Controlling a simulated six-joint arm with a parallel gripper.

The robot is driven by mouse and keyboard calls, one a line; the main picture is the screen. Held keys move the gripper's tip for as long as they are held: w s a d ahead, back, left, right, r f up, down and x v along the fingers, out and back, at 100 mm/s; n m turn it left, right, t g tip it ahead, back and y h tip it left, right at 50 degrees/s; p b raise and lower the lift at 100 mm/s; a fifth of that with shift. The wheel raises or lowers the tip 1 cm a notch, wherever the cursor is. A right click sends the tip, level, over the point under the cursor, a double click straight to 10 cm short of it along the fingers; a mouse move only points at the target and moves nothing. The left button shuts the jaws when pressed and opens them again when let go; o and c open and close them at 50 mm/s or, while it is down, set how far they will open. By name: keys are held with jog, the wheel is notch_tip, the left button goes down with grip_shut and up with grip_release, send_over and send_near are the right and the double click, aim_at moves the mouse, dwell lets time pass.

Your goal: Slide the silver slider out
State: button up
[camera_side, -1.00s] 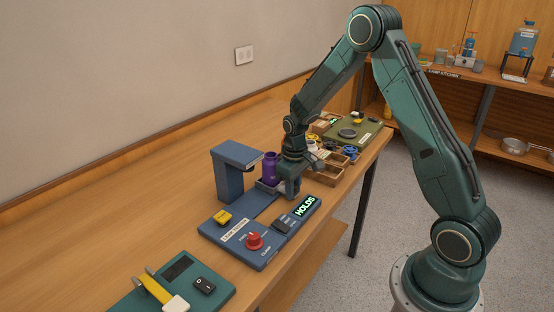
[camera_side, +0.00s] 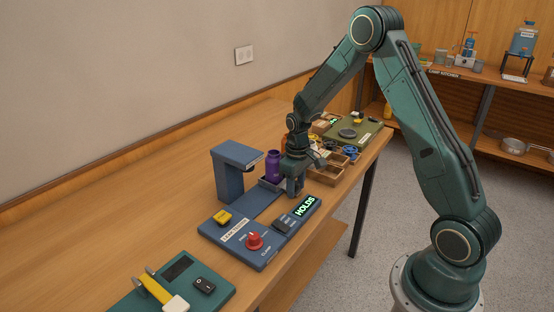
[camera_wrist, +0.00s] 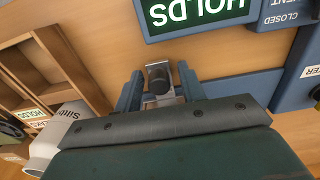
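The silver slider (camera_wrist: 164,100) shows in the wrist view as a pale metal piece with a dark knob, between my fingers. My gripper (camera_wrist: 160,88) is closed around it with one finger on each side; the exact contact is hard to see. In the side view my gripper (camera_side: 294,186) is low at the right end of the blue leak tester (camera_side: 262,208). A purple bottle (camera_side: 273,168) stands upright in a small tray just left of my gripper. The rest of the slider is hidden by my gripper there.
A blue post with an overhang (camera_side: 237,155) rises left of the bottle. Wooden bins (camera_side: 330,174) stand close behind my gripper.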

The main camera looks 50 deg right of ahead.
jog(key=shift+r, duration=0.15)
jog(key=shift+r, duration=3.25)
jog(key=shift+r, duration=0.1)
jog(key=shift+s+a+r, duration=0.1)
jog(key=shift+a+r, duration=0.15)
jog(key=shift+r, duration=0.2)
jog(key=s+a+r+t, duration=0.1)
jog(key=s+a+r, duration=0.3)
jog(key=r, duration=0.3)
jog(key=s+a+r+t, duration=0.2)
jog(key=s+a+r, duration=0.25)
jog(key=r, duration=0.25)
jog(key=s+a+r+t, duration=0.1)
jog(key=s+a, duration=0.2)
jog(key=s, duration=0.4)
jog(key=s+a+r+t, duration=0.1)
jog(key=s+a+r, duration=0.1)
jog(key=s, duration=0.6)
jog(key=shift+a+r+t, duration=0.3)
jog(key=shift+a, duration=0.15)
